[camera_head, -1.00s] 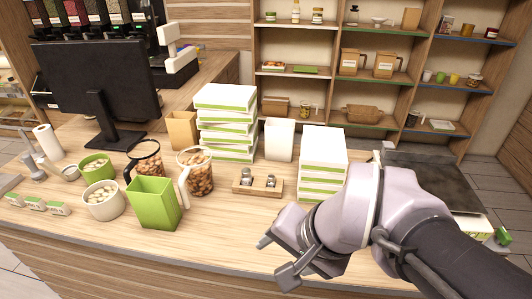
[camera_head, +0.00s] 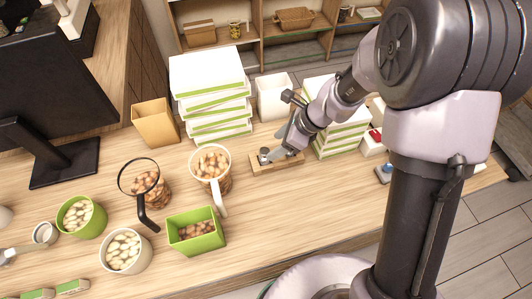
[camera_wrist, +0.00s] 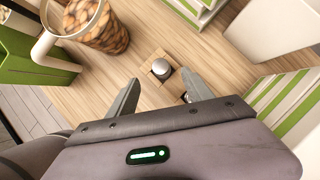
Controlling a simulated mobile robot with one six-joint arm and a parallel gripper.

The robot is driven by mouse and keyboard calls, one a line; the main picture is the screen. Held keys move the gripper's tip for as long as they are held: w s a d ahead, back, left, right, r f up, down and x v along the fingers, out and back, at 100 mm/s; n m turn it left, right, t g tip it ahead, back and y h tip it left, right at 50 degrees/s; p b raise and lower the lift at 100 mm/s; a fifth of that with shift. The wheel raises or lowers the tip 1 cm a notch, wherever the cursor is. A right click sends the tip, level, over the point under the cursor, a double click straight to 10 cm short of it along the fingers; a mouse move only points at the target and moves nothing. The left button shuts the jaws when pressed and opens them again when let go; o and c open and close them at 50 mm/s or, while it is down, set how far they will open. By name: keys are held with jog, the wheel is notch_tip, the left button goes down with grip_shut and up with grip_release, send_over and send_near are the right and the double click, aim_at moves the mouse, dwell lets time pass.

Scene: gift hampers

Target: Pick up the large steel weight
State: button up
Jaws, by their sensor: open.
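A steel weight (camera_head: 264,153) with a rounded top stands at the left end of a small wooden holder (camera_head: 287,164) on the counter. In the wrist view this weight (camera_wrist: 162,72) shows ahead, between the fingertips and apart from them. A second weight (camera_wrist: 185,97) shows only in part beside the right finger; most of it is hidden, so I cannot compare their sizes now. My gripper (camera_wrist: 160,79) is open and empty. In the head view my gripper (camera_head: 282,149) is over the holder, its fingers pointing down and left toward the left weight.
A jug of nuts (camera_head: 213,168) stands left of the holder, with a green square container (camera_head: 195,231) in front. A white container (camera_head: 273,97) and stacked white-green boxes (camera_head: 210,82) are behind. Another box stack (camera_head: 338,143) stands close on the right.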

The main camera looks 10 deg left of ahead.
aim_at(264, 151)
jog(key=x, duration=0.2)
jog(key=shift+a+f, duration=0.15)
jog(key=shift+f, duration=0.2)
jog(key=x, duration=0.1)
jog(key=b+x, duration=0.1)
jog(key=x, duration=0.1)
jog(key=b+x, duration=0.1)
jog(key=x, duration=0.1)
jog(key=shift+w+d+f, duration=0.1)
jog(key=shift+d+f, duration=0.15)
jog(key=shift+f, duration=0.15)
jog(key=shift+d+r, duration=0.1)
jog(key=shift+c, duration=1.1)
grip_shut()
